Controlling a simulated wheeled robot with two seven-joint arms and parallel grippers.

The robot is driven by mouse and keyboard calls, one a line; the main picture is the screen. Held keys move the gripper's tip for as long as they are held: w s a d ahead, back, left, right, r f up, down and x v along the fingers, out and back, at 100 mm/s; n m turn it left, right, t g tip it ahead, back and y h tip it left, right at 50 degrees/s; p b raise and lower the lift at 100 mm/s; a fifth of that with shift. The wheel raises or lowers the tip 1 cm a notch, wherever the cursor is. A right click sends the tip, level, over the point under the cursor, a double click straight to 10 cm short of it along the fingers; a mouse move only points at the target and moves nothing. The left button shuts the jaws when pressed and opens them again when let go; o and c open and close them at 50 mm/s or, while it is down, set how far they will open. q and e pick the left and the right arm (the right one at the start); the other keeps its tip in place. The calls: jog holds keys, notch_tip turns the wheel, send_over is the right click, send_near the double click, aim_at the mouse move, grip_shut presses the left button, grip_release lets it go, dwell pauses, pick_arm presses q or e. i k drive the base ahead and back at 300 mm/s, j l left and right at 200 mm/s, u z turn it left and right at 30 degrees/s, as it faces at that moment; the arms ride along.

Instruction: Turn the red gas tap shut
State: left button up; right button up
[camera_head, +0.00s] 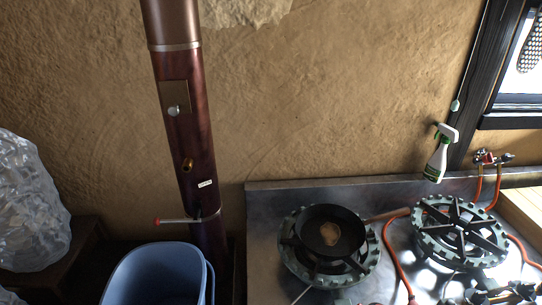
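A small tap fitting with a red part (485,156) is on the clay wall at the right, just above the back edge of the metal counter. Orange hoses (478,185) run down from it. The exact turn of its handle is too small to tell. A separate thin lever with a red grip (175,221) sticks out to the left from the brown pipe. Neither of my grippers is in view.
A metal counter (262,215) carries gas burners (460,230) and a small black pan (318,215). A spray bottle (437,158) is left of the tap. A blue bin (150,270), brown upright pipe (183,100) and clear plastic bag (28,200) stand at left.

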aim_at(487, 158)
jog(key=l+z, duration=0.1)
jog(key=z, duration=0.85)
jog(key=i+l+z, duration=0.1)
jog(key=z, duration=0.4)
